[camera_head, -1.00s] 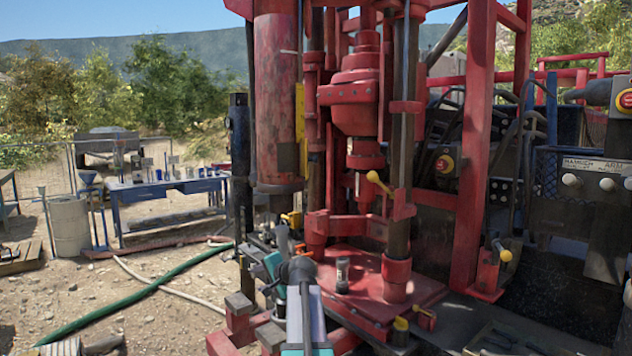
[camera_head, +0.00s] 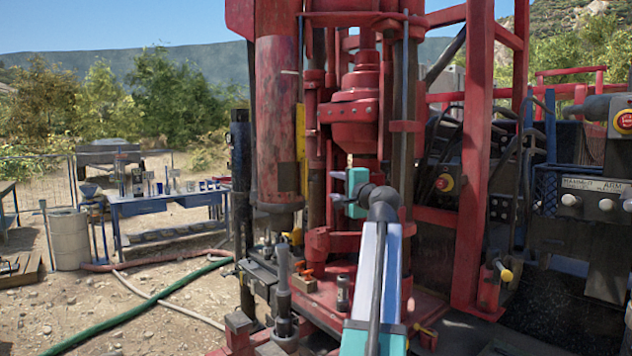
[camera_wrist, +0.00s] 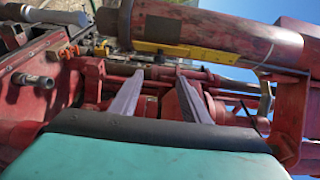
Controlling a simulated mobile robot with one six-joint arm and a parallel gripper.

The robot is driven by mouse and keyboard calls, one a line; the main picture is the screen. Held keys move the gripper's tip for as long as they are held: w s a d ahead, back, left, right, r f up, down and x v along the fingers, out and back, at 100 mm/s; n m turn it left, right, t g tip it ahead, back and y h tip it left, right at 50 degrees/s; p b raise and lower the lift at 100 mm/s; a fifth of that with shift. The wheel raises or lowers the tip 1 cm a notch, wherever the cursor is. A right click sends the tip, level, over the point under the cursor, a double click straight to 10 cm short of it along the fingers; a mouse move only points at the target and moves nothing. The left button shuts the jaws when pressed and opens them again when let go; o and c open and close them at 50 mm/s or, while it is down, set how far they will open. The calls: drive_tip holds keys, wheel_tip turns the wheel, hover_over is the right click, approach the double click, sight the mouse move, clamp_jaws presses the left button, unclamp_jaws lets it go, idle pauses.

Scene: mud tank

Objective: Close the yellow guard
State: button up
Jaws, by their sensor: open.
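The yellow guard (camera_head: 301,140) shows in the head view as a narrow upright yellow strip along the right side of a thick red cylinder (camera_head: 278,120). Whether it stands open or shut I cannot tell. In the wrist view a yellow strip (camera_wrist: 165,47) runs along the same cylinder, beyond my fingertips. My gripper (camera_head: 337,190) is open and empty, in front of the rig, lower than and right of the strip. In the wrist view the two grey fingers of my gripper (camera_wrist: 160,80) are spread apart, pointing toward red rig parts.
Red posts and a red frame (camera_head: 478,150) stand to the right, with hoses and a control panel (camera_head: 590,200) beyond. A blue table (camera_head: 165,205) with small items, a barrel (camera_head: 70,238) and a green hose (camera_head: 140,310) lie left. Open gravel lies between.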

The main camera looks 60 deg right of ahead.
sight(307, 178)
drive_tip(key=shift+w, duration=0.15)
drive_tip(key=p+x, duration=0.4)
drive_tip(key=x, duration=0.9)
drive_tip(key=shift+w+d, duration=0.15)
drive_tip(key=shift+w, duration=0.15)
drive_tip(key=shift+f, duration=0.1)
